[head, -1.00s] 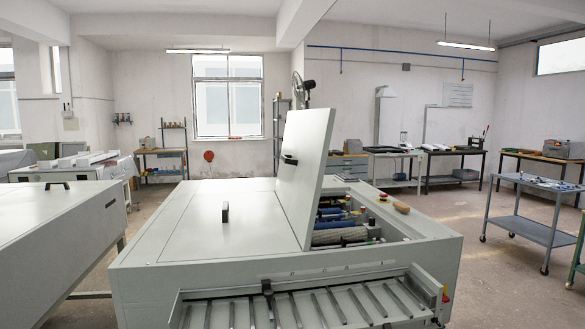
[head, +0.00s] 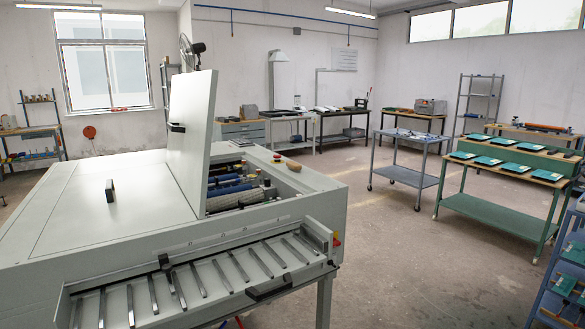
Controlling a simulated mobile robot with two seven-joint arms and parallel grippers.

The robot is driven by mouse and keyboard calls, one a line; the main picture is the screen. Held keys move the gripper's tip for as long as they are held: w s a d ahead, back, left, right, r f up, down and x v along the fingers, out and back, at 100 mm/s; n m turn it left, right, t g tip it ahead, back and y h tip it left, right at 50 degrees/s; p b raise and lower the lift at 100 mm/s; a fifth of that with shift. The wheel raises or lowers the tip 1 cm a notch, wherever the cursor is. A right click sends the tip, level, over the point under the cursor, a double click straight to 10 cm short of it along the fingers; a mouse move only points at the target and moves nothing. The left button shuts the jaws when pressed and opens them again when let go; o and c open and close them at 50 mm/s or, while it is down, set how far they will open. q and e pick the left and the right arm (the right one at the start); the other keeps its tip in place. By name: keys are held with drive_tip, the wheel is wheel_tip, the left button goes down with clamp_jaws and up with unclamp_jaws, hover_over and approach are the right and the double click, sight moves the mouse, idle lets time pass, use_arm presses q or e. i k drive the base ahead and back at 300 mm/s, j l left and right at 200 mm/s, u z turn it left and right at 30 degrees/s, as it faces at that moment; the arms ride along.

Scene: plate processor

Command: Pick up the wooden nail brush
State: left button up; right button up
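A small tan-brown object (head: 294,166) lies on the right part of the plate processor's top, beside the open roller bay. It looks like the wooden nail brush, but it is too small to be certain. Neither of my grippers is in view.
The plate processor (head: 95,205) stands at the left with its lid (head: 192,135) raised over blue rollers (head: 228,182). A grey-blue trolley (head: 405,176) and a green table (head: 495,210) with teal plates stand at the right. Open floor (head: 400,255) lies between the processor and these.

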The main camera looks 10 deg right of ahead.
sight(292, 166)
drive_tip(key=i+j, duration=0.1)
drive_tip(key=i, duration=0.4)
drive_tip(key=i+z, duration=0.15)
drive_tip(key=i, duration=0.35)
drive_tip(key=u, duration=0.85)
drive_tip(key=l+u, duration=0.2)
drive_tip(key=u, duration=0.15)
drive_tip(key=i+l+u, duration=0.1)
drive_tip(key=l+u, duration=0.4)
drive_tip(key=u, duration=0.2)
drive_tip(key=k+l+u, duration=0.1)
drive_tip(key=l+u, duration=0.15)
drive_tip(key=l, duration=0.2)
drive_tip(key=k+l+u, duration=0.15)
drive_tip(key=l+u, duration=0.15)
drive_tip(key=k+l+u, duration=0.1)
drive_tip(key=l, duration=0.25)
drive_tip(key=k+l, duration=0.15)
drive_tip(key=l, duration=0.15)
drive_tip(key=k+l+u, duration=0.15)
drive_tip(key=l, duration=0.2)
drive_tip(key=i, duration=0.05)
